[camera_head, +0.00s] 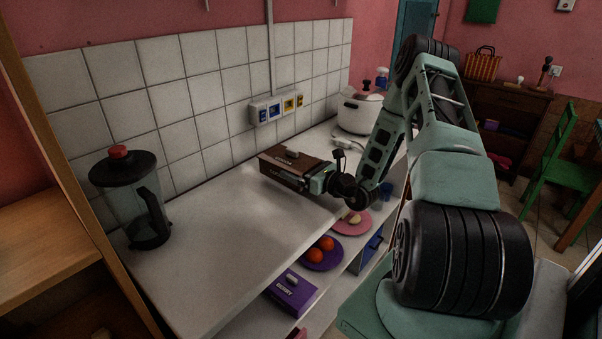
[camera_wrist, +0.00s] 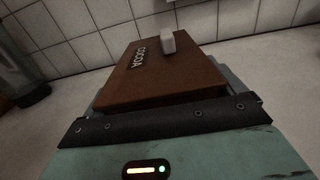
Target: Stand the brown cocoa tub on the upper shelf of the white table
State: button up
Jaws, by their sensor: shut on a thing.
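The brown cocoa tub (camera_head: 288,167) is a box with a pale knob on its lid and a white COCOA label. It is over the white table's upper shelf (camera_head: 225,238), near the tiled wall. In the wrist view the tub (camera_wrist: 160,75) fills the middle, its label turned to the left. My gripper (camera_head: 312,180) reaches it from the right and is shut on it; in the wrist view the grey jaws show at the tub's sides. I cannot tell whether the tub's underside touches the shelf.
A blender (camera_head: 135,200) stands at the shelf's left end and a white pot (camera_head: 358,112) at its far end. The shelf between blender and tub is clear. Below are a purple box (camera_head: 291,291), oranges on a purple plate (camera_head: 323,257) and a pink plate (camera_head: 352,224).

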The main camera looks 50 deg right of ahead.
jog(key=shift+f, duration=0.85)
jog(key=shift+f, duration=0.15)
jog(key=o, duration=0.9)
jog(key=shift+c, duration=0.2)
